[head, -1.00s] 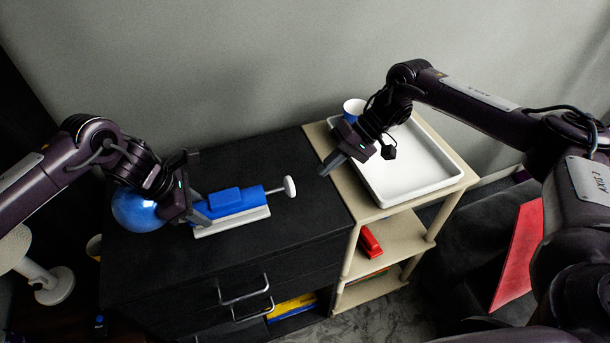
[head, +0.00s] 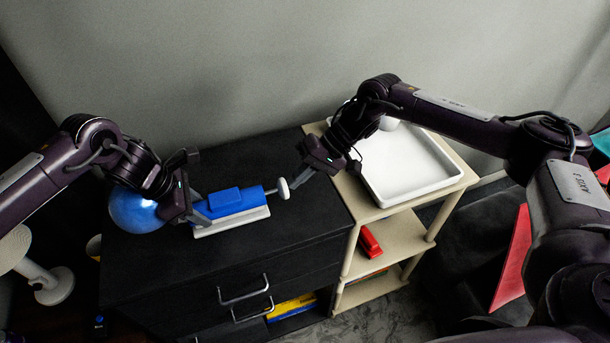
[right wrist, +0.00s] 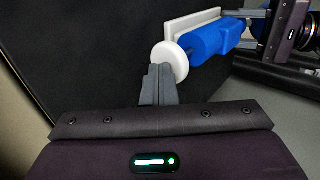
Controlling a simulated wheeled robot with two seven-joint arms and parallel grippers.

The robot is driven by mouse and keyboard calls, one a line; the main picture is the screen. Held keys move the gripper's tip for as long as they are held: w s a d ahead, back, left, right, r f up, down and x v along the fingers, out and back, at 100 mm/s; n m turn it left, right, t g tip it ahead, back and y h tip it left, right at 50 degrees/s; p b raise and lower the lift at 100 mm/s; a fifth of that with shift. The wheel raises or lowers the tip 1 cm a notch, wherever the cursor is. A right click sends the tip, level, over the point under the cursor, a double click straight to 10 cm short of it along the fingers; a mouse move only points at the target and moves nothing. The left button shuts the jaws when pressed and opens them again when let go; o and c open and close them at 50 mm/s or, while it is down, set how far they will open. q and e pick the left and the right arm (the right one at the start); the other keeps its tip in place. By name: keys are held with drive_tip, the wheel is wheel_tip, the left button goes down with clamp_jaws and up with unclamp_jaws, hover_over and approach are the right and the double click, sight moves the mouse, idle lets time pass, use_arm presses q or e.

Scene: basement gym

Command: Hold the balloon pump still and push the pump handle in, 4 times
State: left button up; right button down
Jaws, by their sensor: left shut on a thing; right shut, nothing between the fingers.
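The blue balloon pump (head: 226,201) lies on its white base (head: 232,221) on top of the black cabinet. Its white disc handle (head: 284,188) points right, with a short stretch of rod showing. A blue balloon (head: 137,210) is at the pump's left end. My left gripper (head: 201,211) is shut on the pump's left end. My right gripper (head: 295,184) is shut and empty, its fingertips at the handle's outer face. In the right wrist view, the fingertips (right wrist: 159,70) are against or just short of the white handle (right wrist: 170,62); contact is hard to tell.
A beige shelf stand (head: 400,238) stands right of the black cabinet (head: 150,270), with a white tray (head: 408,165) on top. A red object (head: 370,243) sits on its middle shelf. A grey wall rises behind. The cabinet top in front of the pump is clear.

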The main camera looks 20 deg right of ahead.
sight(283, 181)
drive_tip(key=shift+a, duration=1.8)
drive_tip(key=d, duration=0.4)
drive_tip(key=v, duration=1)
drive_tip(key=shift+d, duration=0.15)
drive_tip(key=d, duration=0.5)
drive_tip(key=shift+f, duration=0.15)
